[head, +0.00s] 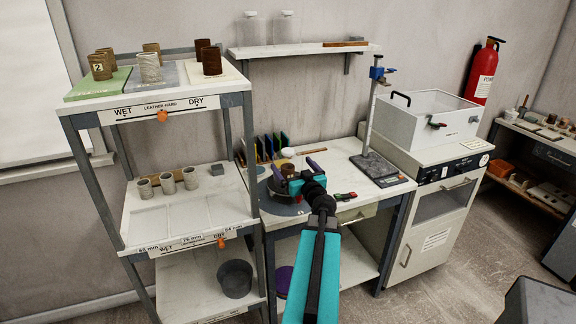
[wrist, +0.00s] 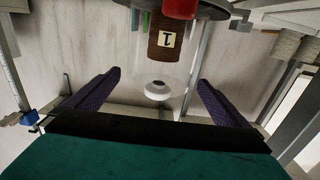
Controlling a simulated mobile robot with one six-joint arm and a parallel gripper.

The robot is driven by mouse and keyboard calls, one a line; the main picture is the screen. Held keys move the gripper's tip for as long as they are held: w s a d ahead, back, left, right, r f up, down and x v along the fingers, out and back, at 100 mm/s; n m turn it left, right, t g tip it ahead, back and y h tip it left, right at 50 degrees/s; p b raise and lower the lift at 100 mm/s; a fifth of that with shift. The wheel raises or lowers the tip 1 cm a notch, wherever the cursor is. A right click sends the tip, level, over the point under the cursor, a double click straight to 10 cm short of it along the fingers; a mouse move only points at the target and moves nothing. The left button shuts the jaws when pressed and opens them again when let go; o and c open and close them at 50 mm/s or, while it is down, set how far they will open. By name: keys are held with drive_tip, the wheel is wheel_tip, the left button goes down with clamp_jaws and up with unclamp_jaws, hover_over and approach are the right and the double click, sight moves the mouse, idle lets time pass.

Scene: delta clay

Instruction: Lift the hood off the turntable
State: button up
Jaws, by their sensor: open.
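The clear hood (wrist: 181,72) stands over a brown cup (wrist: 162,48) marked 1, with a white knob (wrist: 157,89) on its top. The wrist picture is upside down. The knob also shows in the head view (head: 287,153). The turntable (head: 284,208) is a round disc on the bench, partly hidden by my arm; its dark edge is at the top of the wrist view. My gripper (head: 296,168) is open, its purple fingers (wrist: 157,80) apart on either side of the knob in the picture. I see no contact, and the exact depth is unclear.
A shelf rack (head: 238,90) with cups stands left of the bench. Upright coloured cards (head: 268,147) stand behind. A white box (head: 428,118) sits on the cabinet.

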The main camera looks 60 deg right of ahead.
sight(288, 159)
drive_tip(key=shift+d, duration=0.1)
drive_tip(key=shift+p+x, duration=0.5)
drive_tip(key=shift+x, duration=2.1)
drive_tip(key=c, duration=0.9)
drive_tip(key=shift+c, duration=0.2)
drive_tip(key=shift+r, duration=0.15)
drive_tip(key=shift+r+p, duration=0.7)
drive_tip(key=shift+r, duration=4.2)
